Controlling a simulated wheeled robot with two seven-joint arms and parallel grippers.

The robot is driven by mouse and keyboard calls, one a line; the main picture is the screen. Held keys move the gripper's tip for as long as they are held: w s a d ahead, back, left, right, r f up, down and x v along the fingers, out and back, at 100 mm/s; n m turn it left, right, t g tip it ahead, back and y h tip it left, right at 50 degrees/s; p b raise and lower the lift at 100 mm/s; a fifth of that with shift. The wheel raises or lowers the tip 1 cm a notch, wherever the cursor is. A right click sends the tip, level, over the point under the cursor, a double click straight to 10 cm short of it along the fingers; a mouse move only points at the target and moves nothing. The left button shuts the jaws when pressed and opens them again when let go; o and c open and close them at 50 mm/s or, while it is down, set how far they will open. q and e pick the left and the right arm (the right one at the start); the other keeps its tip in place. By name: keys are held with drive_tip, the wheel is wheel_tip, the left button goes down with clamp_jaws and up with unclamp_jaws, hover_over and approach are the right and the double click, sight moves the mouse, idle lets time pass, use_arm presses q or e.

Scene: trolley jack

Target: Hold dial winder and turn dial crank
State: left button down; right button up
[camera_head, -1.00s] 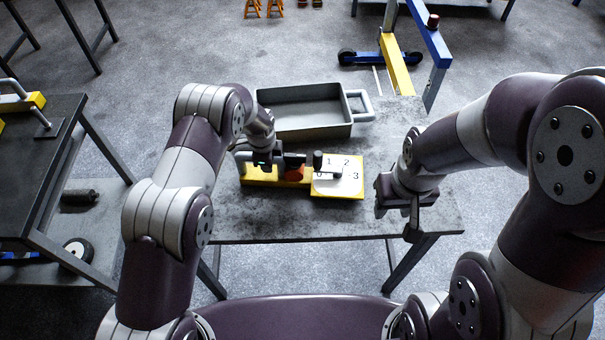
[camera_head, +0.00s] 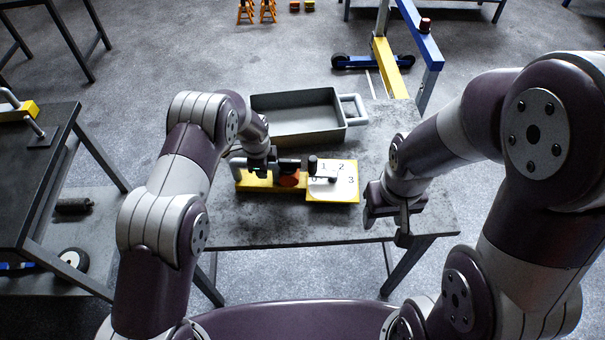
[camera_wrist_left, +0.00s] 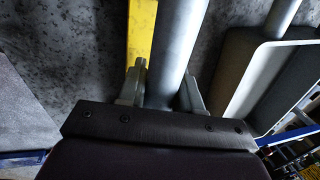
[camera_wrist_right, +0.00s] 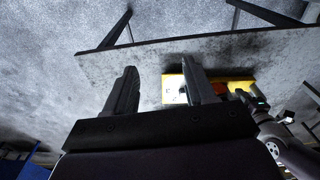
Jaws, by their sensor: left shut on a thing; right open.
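The dial winder (camera_head: 258,185) is a yellow block on the grey table with a grey handle bar at its left end, a red-orange part and a white dial plate (camera_head: 345,181) numbered 1, 2, 3. The dial crank (camera_head: 313,164) has an upright dark knob above the plate. My left gripper (camera_head: 258,169) is shut on the grey handle bar, which runs between its fingers in the left wrist view (camera_wrist_left: 165,75). My right gripper (camera_head: 398,232) is open and empty, right of the plate and apart from it. Its fingers frame free space in the right wrist view (camera_wrist_right: 160,85).
A grey tray (camera_head: 298,137) with a light handle stands behind the winder. The table (camera_head: 290,225) is bare in front. A dark bench (camera_head: 35,165) stands at the left; a blue and yellow hoist (camera_head: 392,65) stands beyond the table.

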drive_tip(key=w+a+f+n, duration=0.2)
drive_tip(key=w+a+f, duration=0.15)
drive_tip(key=w, duration=0.45)
drive_tip(key=n, duration=1.4)
hover_over(313, 165)
drive_tip(key=w, duration=0.2)
wheel_tip(313, 165, down, 3)
drive_tip(key=shift+w+f, duration=0.1)
drive_tip(key=shift+f, duration=0.1)
drive_tip(key=shift+s+r+n+g, duration=0.1)
drive_tip(key=shift+s+n+g, duration=0.15)
drive_tip(key=shift+n, duration=0.45)
drive_tip(key=shift+s+n, duration=0.15)
drive_tip(key=shift+n, duration=0.25)
wheel_tip(313, 165, down, 12)
drive_tip(key=shift+r, duration=0.1)
drive_tip(key=shift+c, duration=0.4)
clamp_jaws()
